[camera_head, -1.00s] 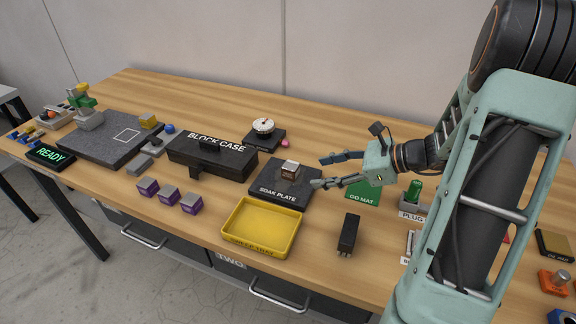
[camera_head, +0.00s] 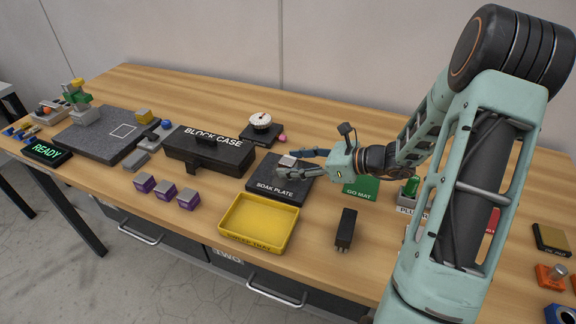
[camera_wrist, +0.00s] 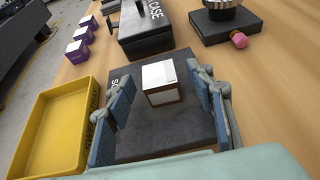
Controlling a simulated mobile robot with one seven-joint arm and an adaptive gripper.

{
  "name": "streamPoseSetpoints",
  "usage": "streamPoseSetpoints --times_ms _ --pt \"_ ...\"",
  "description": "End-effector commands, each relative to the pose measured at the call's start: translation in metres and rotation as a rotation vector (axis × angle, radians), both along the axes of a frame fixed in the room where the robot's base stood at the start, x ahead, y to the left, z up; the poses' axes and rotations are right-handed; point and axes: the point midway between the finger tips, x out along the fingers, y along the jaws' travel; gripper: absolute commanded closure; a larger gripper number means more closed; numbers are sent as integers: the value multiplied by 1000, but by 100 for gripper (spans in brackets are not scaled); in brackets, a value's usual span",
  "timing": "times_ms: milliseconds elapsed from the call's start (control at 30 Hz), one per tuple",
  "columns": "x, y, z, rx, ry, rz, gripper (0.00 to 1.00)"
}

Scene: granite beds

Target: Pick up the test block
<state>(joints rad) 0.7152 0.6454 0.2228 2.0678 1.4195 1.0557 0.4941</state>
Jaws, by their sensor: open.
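The test block, a small cube with a pale top and brown sides, stands on the dark soak plate (camera_head: 271,194). In the wrist view the block (camera_wrist: 161,82) sits between and just ahead of my open fingers, with dark plate showing on both sides of it. My gripper (camera_wrist: 168,108) is open, low over the plate (camera_wrist: 160,142), one finger to each side. In the head view my gripper (camera_head: 301,163) reaches in from the right, and its fingers partly hide the block (camera_head: 287,161). I cannot see either finger touching the block.
The yellow tray (camera_head: 283,246) lies in front of the plate, and the black block case (camera_head: 190,155) stands to its left. A round dial on a dark base (camera_head: 262,135) and a pink knob are behind. A black plug-like box (camera_head: 346,229) stands front right. Purple blocks (camera_head: 164,191) are left.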

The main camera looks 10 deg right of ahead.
Motion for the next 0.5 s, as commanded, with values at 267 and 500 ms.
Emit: streamPoseSetpoints --times_ms 267,500 --pt "10 13 -7 0 0 -1 51" --pt "10 13 -7 0 0 -1 69"
